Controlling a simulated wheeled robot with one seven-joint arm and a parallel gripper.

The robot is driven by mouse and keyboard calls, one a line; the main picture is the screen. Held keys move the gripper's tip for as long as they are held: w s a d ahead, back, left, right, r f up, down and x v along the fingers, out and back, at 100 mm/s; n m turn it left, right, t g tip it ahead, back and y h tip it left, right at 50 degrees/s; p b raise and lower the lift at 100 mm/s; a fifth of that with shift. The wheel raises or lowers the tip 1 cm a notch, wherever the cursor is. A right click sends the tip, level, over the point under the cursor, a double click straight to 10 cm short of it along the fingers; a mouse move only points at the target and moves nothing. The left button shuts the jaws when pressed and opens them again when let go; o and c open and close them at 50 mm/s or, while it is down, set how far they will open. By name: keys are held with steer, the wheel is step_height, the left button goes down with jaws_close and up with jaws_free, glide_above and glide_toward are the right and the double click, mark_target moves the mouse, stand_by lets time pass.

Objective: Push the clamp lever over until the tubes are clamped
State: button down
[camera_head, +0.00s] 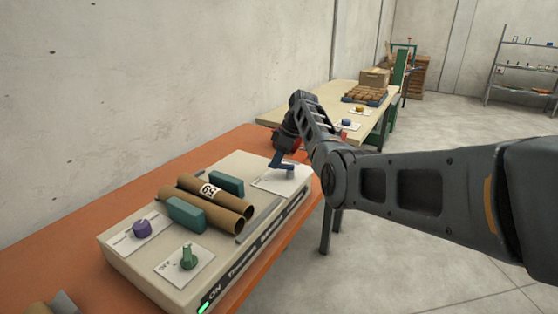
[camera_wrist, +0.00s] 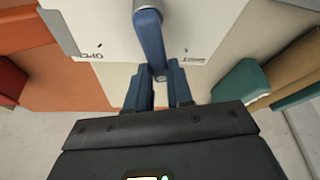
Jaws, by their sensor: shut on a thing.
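The blue clamp lever (camera_wrist: 150,38) is pivoted on a white plate (camera_wrist: 105,25). It points about midway between the printed marks OPEN and SHUT in the wrist view. My gripper (camera_wrist: 160,76) is shut on the lever's free end, one blue finger on each side. In the head view the lever (camera_head: 288,168) is at the far end of the cream machine (camera_head: 135,250), with my gripper (camera_head: 277,158) above it. Two brown cardboard tubes (camera_head: 222,205) lie side by side between two green clamp blocks (camera_head: 186,215) (camera_head: 227,183). Contact between blocks and tubes is unclear.
A purple knob (camera_head: 142,228) and a green knob (camera_head: 188,256) stand on the machine's near end. The machine sits on an orange bench (camera_head: 75,228) along a concrete wall. A second table (camera_head: 340,92) with parts stands beyond. The floor at right is open.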

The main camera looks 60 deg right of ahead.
mark_target(286, 165)
steer(key=n, duration=0.1)
steer(key=a+n+y+b, duration=0.1)
steer(key=n, duration=0.1)
steer(key=s+n+g+y+b, duration=0.1)
steer(key=n, duration=0.1)
steer(key=shift+a, duration=0.35)
steer(key=shift+n, duration=0.3)
steer(key=c, duration=1)
jaws_free()
steer(key=shift+s+r, duration=0.1)
steer(key=b+v, duration=0.1)
steer(key=v, duration=0.6)
steer(key=shift+r, duration=0.3)
